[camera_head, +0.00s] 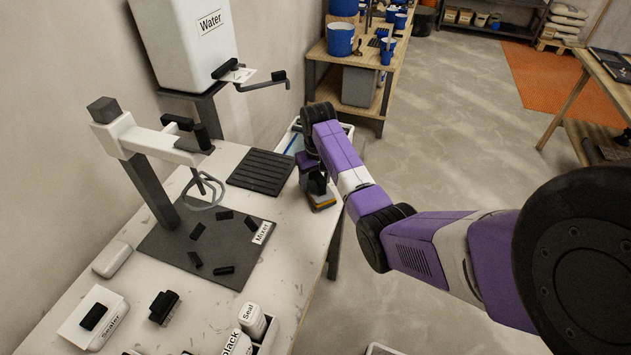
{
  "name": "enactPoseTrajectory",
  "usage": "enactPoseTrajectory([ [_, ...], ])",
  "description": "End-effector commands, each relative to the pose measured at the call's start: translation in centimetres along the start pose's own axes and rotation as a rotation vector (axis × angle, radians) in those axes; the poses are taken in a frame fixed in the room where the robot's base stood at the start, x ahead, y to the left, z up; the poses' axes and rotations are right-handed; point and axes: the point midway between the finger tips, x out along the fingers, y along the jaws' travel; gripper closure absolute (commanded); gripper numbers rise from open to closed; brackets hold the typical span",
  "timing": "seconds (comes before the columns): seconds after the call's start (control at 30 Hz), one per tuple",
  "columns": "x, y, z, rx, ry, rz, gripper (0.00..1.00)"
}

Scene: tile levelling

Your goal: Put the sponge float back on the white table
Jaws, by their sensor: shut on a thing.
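The white table (283,262) fills the lower left of the head view. My gripper (315,184) points down over the table's right edge, beside the black ribbed mat. It is shut on the sponge float (323,203), whose dark body and orange-yellow lower edge show just below the fingers. The fingertips are small and partly hidden by my wrist. I cannot tell whether the float touches the tabletop or hangs a little above it.
The black ribbed mat (262,171) lies left of my gripper. The mixer stand (150,180) and its dark base plate (160,240) stand further left. A white water tank (195,50) is behind. Sealer (92,318) and Seal (252,320) containers are in front. The table's right middle is bare.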

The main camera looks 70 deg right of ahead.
Motion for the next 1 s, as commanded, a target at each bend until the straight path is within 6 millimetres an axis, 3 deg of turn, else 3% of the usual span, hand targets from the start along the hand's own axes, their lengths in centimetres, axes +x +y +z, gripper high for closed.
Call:
enactPoseTrajectory([
  [0.43, 0.9, 0.0, 0.1, 0.0, 0.001, 0.0, 1.0],
  [0.47, 0.8, 0.0, 0.1, 0.0, 0.001, 0.0, 0.31],
  [0.53, 0.8, 0.0, 0.1, 0.0, 0.001, 0.0, 0.17],
  [0.87, 0.7, 0.0, 0.0, 0.0, 0.001, 0.0, 0.15],
  [1.0, -0.2, 0.0, 0.0, 0.0, 0.003, 0.0, 0.15],
])
